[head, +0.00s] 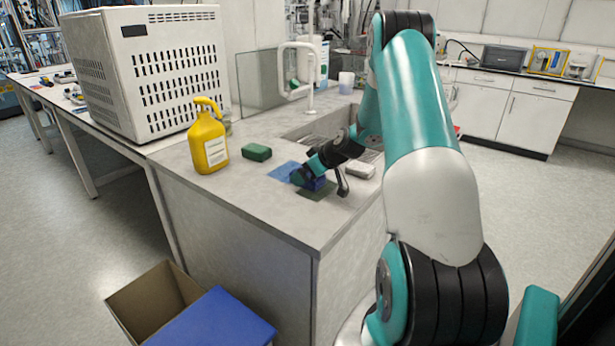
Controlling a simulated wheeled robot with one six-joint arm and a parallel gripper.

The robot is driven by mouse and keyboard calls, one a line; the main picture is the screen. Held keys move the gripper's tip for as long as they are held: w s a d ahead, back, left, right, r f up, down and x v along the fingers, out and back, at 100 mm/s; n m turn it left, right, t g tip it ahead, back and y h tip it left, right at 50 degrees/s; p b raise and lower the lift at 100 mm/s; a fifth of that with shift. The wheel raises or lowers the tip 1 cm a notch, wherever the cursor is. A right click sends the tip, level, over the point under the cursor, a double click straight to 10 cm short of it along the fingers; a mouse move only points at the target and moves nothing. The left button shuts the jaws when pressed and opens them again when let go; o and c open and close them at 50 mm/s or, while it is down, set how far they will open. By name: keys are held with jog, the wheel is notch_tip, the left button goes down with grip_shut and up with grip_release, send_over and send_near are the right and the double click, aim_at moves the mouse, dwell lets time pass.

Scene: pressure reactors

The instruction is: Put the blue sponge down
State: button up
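The blue sponge (317,184) is at my gripper (322,181), low over the grey counter (260,205) near its front edge. A dark green flat patch (318,194) lies on the counter under the sponge. A blue flat patch (283,171) lies just to its left. One dark finger (342,184) shows to the right of the sponge; the other side is partly hidden by the gripper body. I cannot tell whether the fingers press on the sponge, or whether the sponge touches the patch.
A green sponge (257,153) and a yellow bottle (208,140) stand to the left on the counter. A whitish block (360,170) lies to the right of my gripper, near the sink (312,130). A white tap (297,75) rises behind. An open cardboard box (150,300) is on the floor.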

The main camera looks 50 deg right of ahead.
jog(key=shift+x, duration=0.85)
jog(key=c, duration=1.1)
jog(key=shift+o, duration=0.2)
jog(key=shift+r, duration=0.1)
